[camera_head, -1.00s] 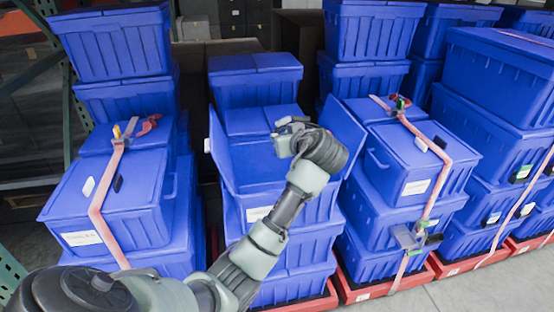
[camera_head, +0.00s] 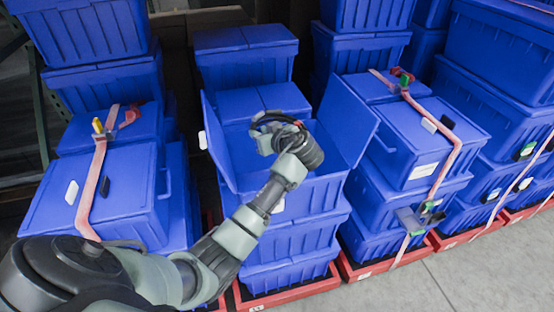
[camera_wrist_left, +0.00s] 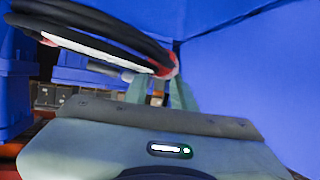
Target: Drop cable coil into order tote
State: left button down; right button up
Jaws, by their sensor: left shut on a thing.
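The order tote (camera_head: 311,193) is the blue tote with its lid flaps open, on top of the middle stack in the head view. My left gripper (camera_head: 272,135) is over its opening, shut on the black cable coil (camera_head: 280,118). In the left wrist view the coil (camera_wrist_left: 100,30) shows as black loops with a pale band and a red part, held at the gripper's fingers (camera_wrist_left: 160,92). Blue tote walls or flaps fill the right of that view. The tote's floor is mostly hidden by my arm. My right gripper is not in view.
Closed strapped totes stand left (camera_head: 125,190) and right (camera_head: 418,140) of the middle stack. A closed tote (camera_head: 245,60) stands behind. The open right flap (camera_head: 347,115) sticks up beside my gripper. The stacks rest on red bases, with grey floor (camera_head: 420,285) in front.

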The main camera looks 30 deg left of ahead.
pick_arm(q)
jog(key=shift+w+a+f+b, duration=0.1)
jog(key=shift+a+f+b, duration=0.15)
jog(key=shift+f, duration=0.35)
jog(key=shift+w+a+f+b, duration=0.1)
jog(key=shift+a+f, duration=0.1)
jog(key=shift+f, duration=0.4)
notch_tip(320, 180, down, 5)
jog(key=b, duration=0.3)
jog(key=shift+s+d, duration=0.1)
jog(key=shift+r, duration=0.1)
jog(key=c, duration=1.1)
grip_release()
jog(key=shift+d, duration=0.1)
